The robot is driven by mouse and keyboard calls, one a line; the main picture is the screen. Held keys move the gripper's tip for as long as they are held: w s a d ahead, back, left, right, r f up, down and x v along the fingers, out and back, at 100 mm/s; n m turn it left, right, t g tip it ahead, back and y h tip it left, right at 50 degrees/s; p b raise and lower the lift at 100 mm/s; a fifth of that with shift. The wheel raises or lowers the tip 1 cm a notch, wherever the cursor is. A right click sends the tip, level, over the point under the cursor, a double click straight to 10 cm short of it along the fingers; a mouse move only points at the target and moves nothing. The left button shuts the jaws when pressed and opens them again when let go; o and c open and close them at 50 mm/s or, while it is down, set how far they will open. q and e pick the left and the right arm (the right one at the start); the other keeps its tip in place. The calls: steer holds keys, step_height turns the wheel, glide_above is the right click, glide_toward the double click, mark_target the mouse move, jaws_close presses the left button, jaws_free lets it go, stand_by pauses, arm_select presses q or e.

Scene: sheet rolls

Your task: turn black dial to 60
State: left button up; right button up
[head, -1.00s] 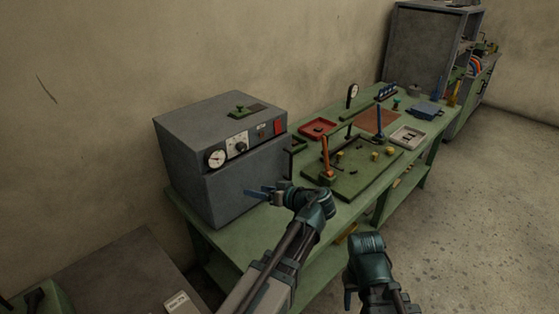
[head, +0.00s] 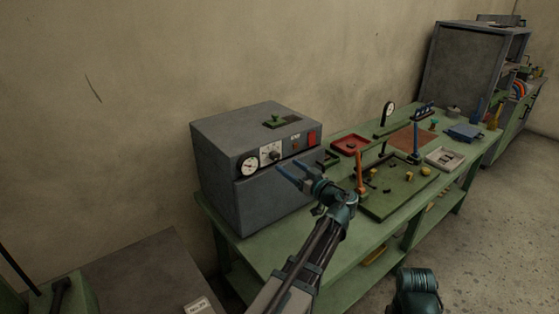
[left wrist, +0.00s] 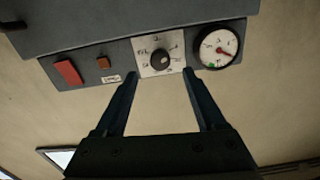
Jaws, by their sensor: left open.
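The black dial (left wrist: 160,58) sits at the centre of a white scale plate (left wrist: 145,62) on the front of a grey machine (head: 240,205). In the head view the dial (head: 275,156) shows small on the upper front panel. The dial's scale marks are too small to read surely. My left gripper (head: 284,170) is open and empty in front of the panel. In the left wrist view its two fingers (left wrist: 160,82) point at the panel, one to each side of the dial and apart from it. My right arm shows at the bottom right, its fingers out of view.
A round gauge with a red needle (left wrist: 216,47) is beside the dial. A red switch (left wrist: 68,73) and a small brown button (left wrist: 103,63) are on its other side. The green bench (head: 290,235) holds a green board with posts (head: 385,200) and a red tray (head: 350,146).

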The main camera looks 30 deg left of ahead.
mark_target(277, 158)
arm_select(q)
steer(key=shift+x, duration=3.15)
jaws_close()
